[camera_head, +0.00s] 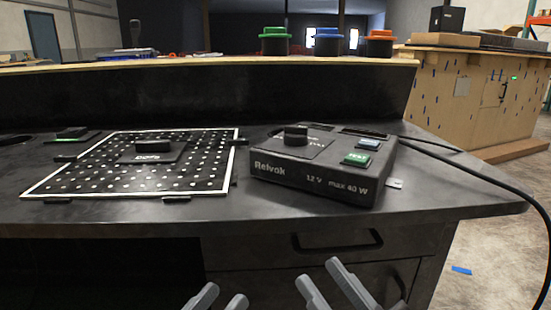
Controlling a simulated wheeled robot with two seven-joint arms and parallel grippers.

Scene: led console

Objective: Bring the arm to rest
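My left gripper (225,292) shows at the bottom edge, left of centre, with its two grey fingers apart and nothing between them. My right gripper (318,272) is at the bottom to its right, also with fingers apart and empty. Both are in front of the desk, below its top edge, and touch nothing that I can see. The rest of both arms is out of view.
A white-dotted black panel (90,175) with a black knob block (153,148) lies left on the desk (440,200). A small green-topped part (72,134) is further left. A black cable (480,165) runs right.

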